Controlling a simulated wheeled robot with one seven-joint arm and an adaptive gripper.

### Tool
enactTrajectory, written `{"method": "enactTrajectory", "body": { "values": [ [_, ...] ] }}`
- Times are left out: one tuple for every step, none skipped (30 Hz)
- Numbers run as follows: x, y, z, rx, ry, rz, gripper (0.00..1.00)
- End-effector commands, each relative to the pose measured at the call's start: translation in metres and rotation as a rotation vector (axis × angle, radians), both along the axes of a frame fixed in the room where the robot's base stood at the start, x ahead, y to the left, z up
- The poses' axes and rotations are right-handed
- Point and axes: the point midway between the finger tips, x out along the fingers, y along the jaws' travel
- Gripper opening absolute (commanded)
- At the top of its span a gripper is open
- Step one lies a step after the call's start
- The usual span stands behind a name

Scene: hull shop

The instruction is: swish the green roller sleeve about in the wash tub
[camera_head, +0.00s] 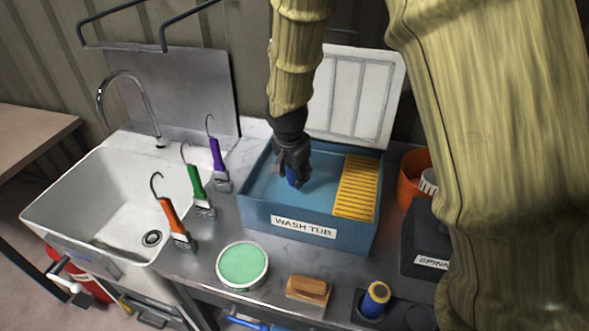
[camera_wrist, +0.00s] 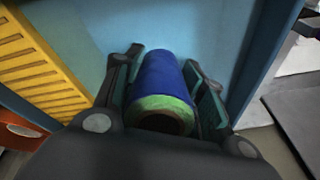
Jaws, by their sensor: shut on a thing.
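My gripper (camera_head: 293,165) points down inside the blue wash tub (camera_head: 258,212), over its left part. It is shut on a roller sleeve (camera_wrist: 160,76), which has a blue body and a green end ring in the wrist view. Only a small blue bit of the sleeve (camera_head: 291,178) shows between the fingers in the head view. The tub has a "WASH TUB" label on its front wall. A yellow ribbed board (camera_head: 357,187) lies at the tub's right side. I cannot tell how deep the sleeve is in the water.
A white sink (camera_head: 75,205) stands left, with orange (camera_head: 170,215), green (camera_head: 194,180) and purple (camera_head: 216,155) hooked handles beside it. In front are a green-topped round tub (camera_head: 242,264), a wooden block (camera_head: 308,289) and a yellow-ended blue roller (camera_head: 375,299). A dark spinner box (camera_head: 425,240) stands right.

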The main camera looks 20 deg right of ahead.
Motion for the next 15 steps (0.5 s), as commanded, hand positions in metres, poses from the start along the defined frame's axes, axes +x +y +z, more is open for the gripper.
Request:
{"method": "enactTrajectory", "body": {
  "values": [
    [0.0,0.0,-0.007,-0.001,0.001,0.001,0.18],
    [0.0,0.0,-0.009,-0.001,0.001,0.001,0.18],
    [0.0,0.0,-0.012,-0.001,0.001,0.002,0.18],
    [0.0,0.0,-0.014,0.0,0.0,0.002,0.18],
    [0.0,0.0,-0.016,0.0,0.0,0.002,0.18],
    [0.0,0.0,-0.019,0.0,0.0,0.001,0.18],
    [0.0,0.0,-0.021,0.0,-0.001,0.001,0.18],
    [0.0,0.0,-0.024,0.0,-0.001,0.001,0.18],
    [0.0,0.0,-0.027,0.0,-0.001,0.001,0.18],
    [0.0,0.0,-0.029,-0.001,0.0,0.001,0.18],
    [0.0,0.0,-0.031,-0.001,0.0,0.001,0.18],
    [0.0,0.0,-0.034,0.0,0.0,0.002,0.18],
    [0.0,0.0,-0.036,0.0,0.0,0.002,0.18],
    [0.0,0.0,-0.039,-0.001,0.001,0.002,0.18],
    [0.0,0.0,-0.042,-0.001,0.001,0.002,0.18]
  ]
}}
